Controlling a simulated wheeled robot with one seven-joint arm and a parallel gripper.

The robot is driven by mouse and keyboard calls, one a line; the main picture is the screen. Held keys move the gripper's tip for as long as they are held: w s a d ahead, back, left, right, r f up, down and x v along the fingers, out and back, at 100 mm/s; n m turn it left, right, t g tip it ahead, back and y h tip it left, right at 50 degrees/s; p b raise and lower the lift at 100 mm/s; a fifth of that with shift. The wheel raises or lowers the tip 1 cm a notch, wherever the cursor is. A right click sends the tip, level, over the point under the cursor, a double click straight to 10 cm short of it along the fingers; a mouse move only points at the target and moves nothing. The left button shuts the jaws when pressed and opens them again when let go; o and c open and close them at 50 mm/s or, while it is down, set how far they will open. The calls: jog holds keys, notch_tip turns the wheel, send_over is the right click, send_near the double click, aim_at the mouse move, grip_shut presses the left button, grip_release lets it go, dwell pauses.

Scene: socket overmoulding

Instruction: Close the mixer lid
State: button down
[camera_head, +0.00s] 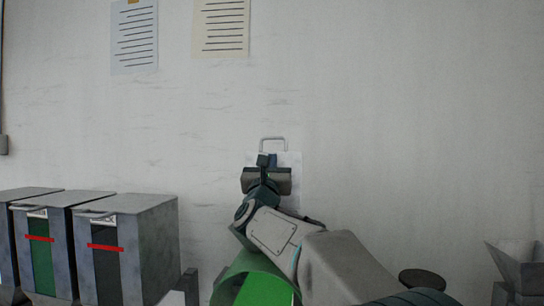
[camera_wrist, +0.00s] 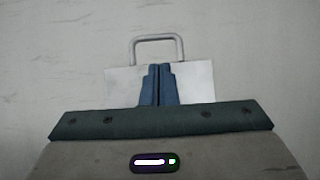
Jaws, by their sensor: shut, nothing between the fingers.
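A pale upright panel with a grey loop handle (camera_head: 272,141) on its top edge stands in front of the wall; it looks like the mixer lid (camera_head: 293,180), raised. In the wrist view the lid (camera_wrist: 198,82) and its handle (camera_wrist: 158,38) show just beyond my fingers. My gripper (camera_head: 264,159) is shut and empty, its fingertips (camera_wrist: 159,67) side by side in front of the panel, below the handle bar. I cannot tell whether they touch the panel. My arm hides the lower part of the lid and the mixer body.
Several grey metal bins (camera_head: 145,240) with handles and red stripes stand at lower left. Paper sheets (camera_head: 134,37) hang on the otherwise bare wall.

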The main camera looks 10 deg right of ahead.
jog(key=p+x, duration=0.3)
jog(key=x, duration=0.4)
jog(key=shift+a+r+p, duration=0.1)
jog(key=shift+p, duration=0.3)
jog(key=shift+w+d+r+p, duration=0.1)
jog(key=shift+w+p, duration=0.05)
jog(key=shift+w, duration=0.2)
jog(key=shift+w+d+r+p, duration=0.1)
jog(key=shift+w+d+p, duration=0.05)
jog(key=shift+w, duration=0.2)
jog(key=shift+s+f+b, duration=0.1)
jog(key=shift+b, duration=0.2)
